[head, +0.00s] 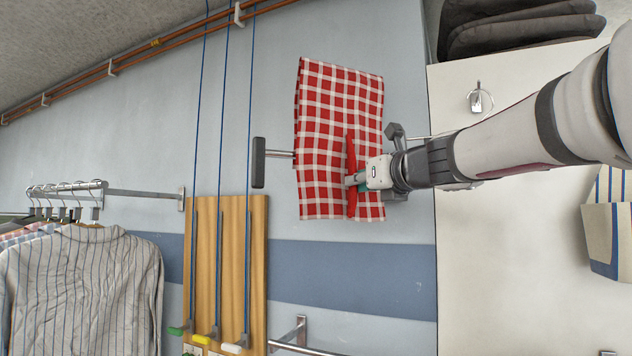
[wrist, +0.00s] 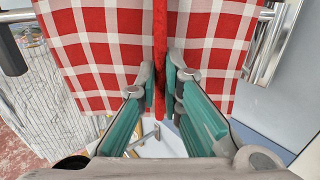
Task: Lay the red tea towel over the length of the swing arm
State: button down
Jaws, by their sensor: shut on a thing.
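The red-and-white checked tea towel (head: 325,110) is spread out, with parts above and below the level of the swing arm. The swing arm (head: 280,154) is a thin metal rod with a dark end grip (head: 258,163) at its left. It passes behind the towel in the head view; its rod also shows on both sides of the towel in the wrist view (wrist: 266,14). I cannot tell whether the towel touches or rests on it. My gripper (head: 358,182) is shut on a narrow red fold of the towel, also seen in the wrist view (wrist: 160,85).
A wooden board (head: 230,245) with blue cords and coloured pulls is on the wall at lower left. A striped shirt (head: 80,290) hangs from a rail further left. A metal rail (head: 300,345) is below, a hook (head: 477,100) on the pale panel at right, dark cushions (head: 510,30) above.

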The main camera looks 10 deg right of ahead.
notch_tip(320, 180, down, 20)
jog(key=b, duration=1.7)
jog(key=shift+f+b, duration=0.25)
jog(key=shift+b, duration=0.05)
jog(key=shift+f+b, duration=0.4)
dwell(0.4)
jog(key=c, duration=1.7)
grip_release()
jog(key=shift+o, duration=0.2)
jog(key=v, duration=1.2)
